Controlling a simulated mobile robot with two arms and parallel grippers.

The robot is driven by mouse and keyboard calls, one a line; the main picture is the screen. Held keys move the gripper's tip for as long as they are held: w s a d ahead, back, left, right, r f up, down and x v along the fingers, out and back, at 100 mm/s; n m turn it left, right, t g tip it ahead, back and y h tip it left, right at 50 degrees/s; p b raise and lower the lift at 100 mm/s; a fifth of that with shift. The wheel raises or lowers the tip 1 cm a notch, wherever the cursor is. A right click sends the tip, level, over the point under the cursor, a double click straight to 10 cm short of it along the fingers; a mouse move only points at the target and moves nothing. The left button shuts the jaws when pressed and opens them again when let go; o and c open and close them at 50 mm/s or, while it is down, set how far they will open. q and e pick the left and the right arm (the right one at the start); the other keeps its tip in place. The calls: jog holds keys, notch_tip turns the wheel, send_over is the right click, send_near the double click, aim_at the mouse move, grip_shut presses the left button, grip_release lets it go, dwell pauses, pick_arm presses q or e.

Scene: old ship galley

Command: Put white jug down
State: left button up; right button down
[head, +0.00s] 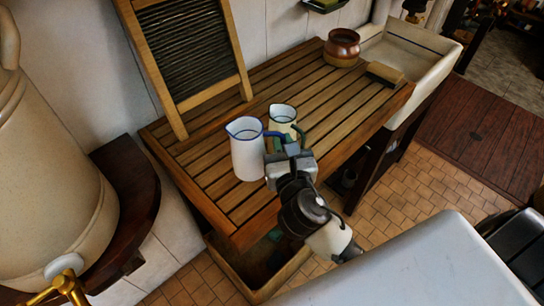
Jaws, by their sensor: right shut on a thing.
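A white jug (245,153) with a blue rim and blue handle is upright over the left part of the slatted wooden draining board (222,203). I cannot tell whether its base touches the slats or is just above them. My right gripper (287,149) is shut on its handle, on the jug's right side. A second white jug (282,116) with a green rim and green handle stands close behind it, partly hidden by the first jug and my gripper. My left gripper is not in view.
A washboard (187,49) leans on the wall behind the board. A brown pot (342,47) and a wooden block (385,73) are at the far right, beside a pale sink (437,54). A large cream urn (45,175) stands left. The board's middle slats are clear.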

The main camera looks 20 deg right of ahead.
jog(key=shift+w+a+f, duration=0.5)
jog(key=shift+w+a, duration=0.15)
jog(key=shift+a, duration=0.05)
jog(key=shift+f, duration=0.2)
notch_tip(320, 180, down, 3)
jog(key=shift+f, duration=0.2)
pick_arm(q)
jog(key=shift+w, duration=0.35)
pick_arm(e)
jog(key=shift+f, duration=0.15)
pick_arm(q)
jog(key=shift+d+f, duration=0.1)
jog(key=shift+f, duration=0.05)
pick_arm(e)
jog(key=shift+f, duration=0.15)
jog(key=c, duration=1.2)
grip_release()
jog(key=shift+o, duration=0.2)
